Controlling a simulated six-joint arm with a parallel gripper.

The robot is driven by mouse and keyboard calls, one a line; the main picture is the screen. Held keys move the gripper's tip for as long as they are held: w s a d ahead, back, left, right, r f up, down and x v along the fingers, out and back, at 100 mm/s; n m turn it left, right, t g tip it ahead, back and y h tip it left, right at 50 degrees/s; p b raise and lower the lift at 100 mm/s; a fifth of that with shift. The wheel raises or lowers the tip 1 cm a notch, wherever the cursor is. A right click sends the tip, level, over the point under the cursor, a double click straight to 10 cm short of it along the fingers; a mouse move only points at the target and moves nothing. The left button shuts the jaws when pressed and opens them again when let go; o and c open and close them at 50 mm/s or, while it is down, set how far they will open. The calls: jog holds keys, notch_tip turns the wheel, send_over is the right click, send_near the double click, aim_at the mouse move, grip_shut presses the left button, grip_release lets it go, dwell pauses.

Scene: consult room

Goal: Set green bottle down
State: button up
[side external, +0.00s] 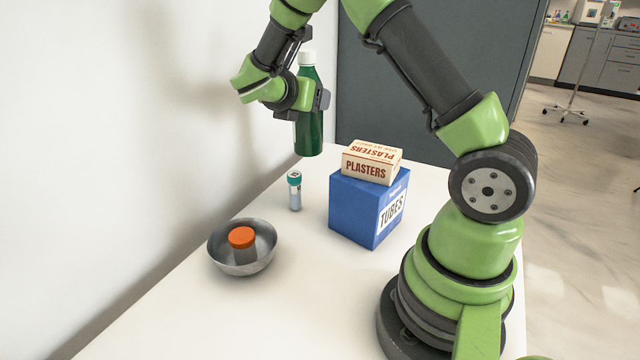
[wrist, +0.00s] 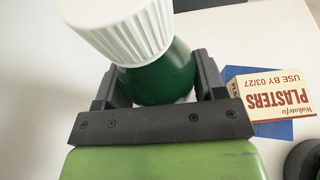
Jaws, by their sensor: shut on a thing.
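The green bottle (side external: 309,130) with a white cap is upright in my gripper (side external: 318,98), held in the air above the far part of the white table (side external: 180,310). In the wrist view, the bottle's white ribbed cap (wrist: 118,28) and green shoulder (wrist: 160,78) fill the space between the two dark fingers of my gripper (wrist: 158,88). The fingers are shut on the bottle. The bottle's lower end is hidden in the wrist view but shows clear of the table in the side view.
A blue tubes box (side external: 355,208) carries a plasters box (side external: 372,164), also in the wrist view (wrist: 272,98). A teal-capped vial (side external: 295,192) stands left of it. A metal bowl (side external: 232,264) holds an orange-capped container (side external: 242,238). Table front left is clear.

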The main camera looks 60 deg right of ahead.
jog(key=w+d+f+n+t, duration=0.1)
jog(key=d+f+n+t, duration=0.15)
jog(key=d, duration=0.55)
notch_tip(320, 180, down, 10)
jog(key=shift+w+d+f+m, duration=0.2)
jog(key=shift+w+f+m, duration=0.05)
jog(key=shift+m, duration=0.1)
jog(key=shift+f, duration=0.1)
jog(key=o, duration=1.3)
jog(key=shift+g, duration=0.25)
